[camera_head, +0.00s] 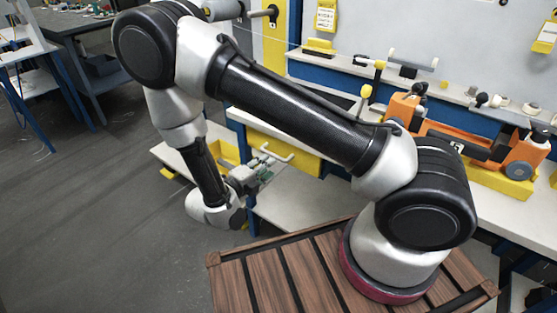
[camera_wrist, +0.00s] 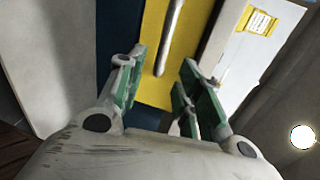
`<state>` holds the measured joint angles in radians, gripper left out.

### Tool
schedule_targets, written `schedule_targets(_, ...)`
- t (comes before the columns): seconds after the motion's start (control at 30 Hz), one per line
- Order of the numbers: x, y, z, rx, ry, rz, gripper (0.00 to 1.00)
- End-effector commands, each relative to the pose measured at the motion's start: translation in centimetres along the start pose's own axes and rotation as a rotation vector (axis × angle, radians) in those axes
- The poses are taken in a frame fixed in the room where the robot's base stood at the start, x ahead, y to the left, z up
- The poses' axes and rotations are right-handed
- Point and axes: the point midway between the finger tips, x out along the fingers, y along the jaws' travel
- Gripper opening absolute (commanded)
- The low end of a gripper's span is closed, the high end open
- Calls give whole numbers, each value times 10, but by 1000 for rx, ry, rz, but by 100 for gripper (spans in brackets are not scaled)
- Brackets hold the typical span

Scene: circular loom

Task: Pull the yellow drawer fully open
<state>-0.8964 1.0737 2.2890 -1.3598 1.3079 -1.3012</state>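The yellow drawer (camera_head: 299,156) sits under the workbench, and its front looks close to flush with the bench. A pale bar handle (camera_head: 279,154) stands out from it. In the wrist view the yellow front (camera_wrist: 156,93) fills the middle, with the grey handle bar (camera_wrist: 170,35) running up and down the picture. My gripper (camera_head: 265,170) is just in front of the drawer, below the handle in the head view. In the wrist view my gripper (camera_wrist: 163,65) has its green-padded fingers apart. The bar lies ahead between them, and I see no finger touching it.
The workbench top (camera_head: 490,200) carries an orange machine (camera_head: 527,157) and small parts. A low shelf with a yellow bin (camera_head: 222,153) is left of the drawer. Another table (camera_head: 75,22) stands at the back left. The grey floor (camera_head: 90,210) at left is clear.

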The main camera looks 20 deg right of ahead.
Motion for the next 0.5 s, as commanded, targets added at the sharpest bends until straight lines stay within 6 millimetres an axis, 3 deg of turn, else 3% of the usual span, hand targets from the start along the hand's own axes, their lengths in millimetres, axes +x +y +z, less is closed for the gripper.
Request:
schedule_targets(0.17,11,-1,-1,-55,6,-3,35)
schedule_targets(0.5,66,-1,-2,-52,9,-2,35)
